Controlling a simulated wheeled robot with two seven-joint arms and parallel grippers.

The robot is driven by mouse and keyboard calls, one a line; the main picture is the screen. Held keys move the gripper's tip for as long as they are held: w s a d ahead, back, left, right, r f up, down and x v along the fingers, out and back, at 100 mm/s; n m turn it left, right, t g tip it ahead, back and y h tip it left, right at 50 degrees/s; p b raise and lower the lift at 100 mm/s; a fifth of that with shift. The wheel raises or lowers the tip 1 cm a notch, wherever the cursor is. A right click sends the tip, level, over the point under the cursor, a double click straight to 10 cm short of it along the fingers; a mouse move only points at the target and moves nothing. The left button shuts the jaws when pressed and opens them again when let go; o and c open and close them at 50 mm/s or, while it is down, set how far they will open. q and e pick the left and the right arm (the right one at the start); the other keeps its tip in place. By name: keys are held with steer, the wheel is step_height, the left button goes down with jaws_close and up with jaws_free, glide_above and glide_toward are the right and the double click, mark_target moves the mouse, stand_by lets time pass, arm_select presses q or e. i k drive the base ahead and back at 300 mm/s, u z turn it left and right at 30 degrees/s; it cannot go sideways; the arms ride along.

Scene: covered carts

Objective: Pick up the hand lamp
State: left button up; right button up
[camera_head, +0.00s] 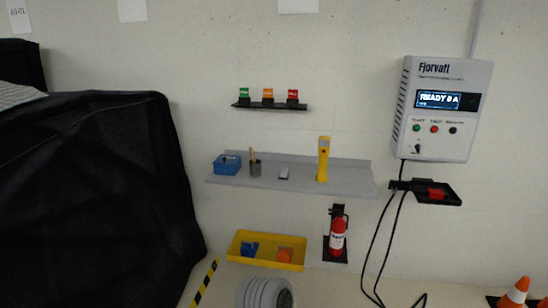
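The hand lamp (323,160) is yellow and stands upright near the right end of a grey wall shelf (300,175). Nothing hides it from this view. Neither of my grippers shows in the head view, so nothing is seen near the lamp.
The shelf also holds a blue box (227,165), a pen cup (255,168) and a small grey item (284,174). A black-covered cart (90,190) fills the left. A fire extinguisher (337,236), yellow tray (240,251) and wall charger (442,105) surround the shelf.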

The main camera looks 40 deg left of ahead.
mark_target(324, 142)
steer(key=u, duration=0.55)
steer(key=k, duration=0.35)
steer(key=u, duration=0.35)
steer(key=i, duration=2.1)
